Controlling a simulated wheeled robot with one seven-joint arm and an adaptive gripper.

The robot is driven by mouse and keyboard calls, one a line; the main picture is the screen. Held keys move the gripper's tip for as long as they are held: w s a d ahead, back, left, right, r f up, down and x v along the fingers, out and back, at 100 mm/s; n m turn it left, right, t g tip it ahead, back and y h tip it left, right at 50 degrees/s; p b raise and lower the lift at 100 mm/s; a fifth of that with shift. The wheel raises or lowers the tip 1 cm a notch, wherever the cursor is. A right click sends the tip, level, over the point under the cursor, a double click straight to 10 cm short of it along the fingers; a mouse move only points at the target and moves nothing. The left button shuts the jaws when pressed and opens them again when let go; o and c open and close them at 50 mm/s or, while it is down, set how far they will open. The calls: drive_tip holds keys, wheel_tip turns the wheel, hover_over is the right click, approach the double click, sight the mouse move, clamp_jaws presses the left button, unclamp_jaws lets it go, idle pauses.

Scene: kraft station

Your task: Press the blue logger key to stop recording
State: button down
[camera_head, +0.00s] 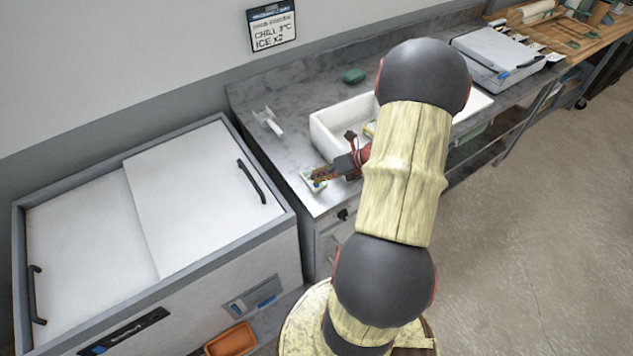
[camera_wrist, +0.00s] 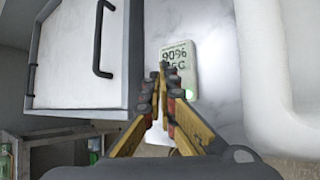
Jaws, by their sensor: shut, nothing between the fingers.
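No blue key shows; my fingers hide part of the face. In the head view the logger (camera_head: 307,184) lies near the counter's front edge, partly behind my gripper (camera_head: 316,176).
A white basin (camera_head: 324,124) stands just right of the logger. A chest freezer (camera_head: 190,200) with a black-handled lid is to the left. A white tap-like fitting (camera_head: 268,121) and a green item (camera_head: 354,75) are farther back on the counter (camera_head: 290,100).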

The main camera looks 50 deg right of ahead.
drive_tip(key=shift+a, duration=0.2)
drive_tip(key=shift+r, duration=0.15)
drive_tip(key=shift+w+d+r+p, duration=0.1)
drive_tip(key=shift+r+p, duration=0.05)
drive_tip(key=shift+p, duration=0.15)
wheel_tip(320, 180, up, 5)
drive_tip(key=p, duration=0.4)
drive_tip(key=shift+p, duration=0.35)
idle(0.4)
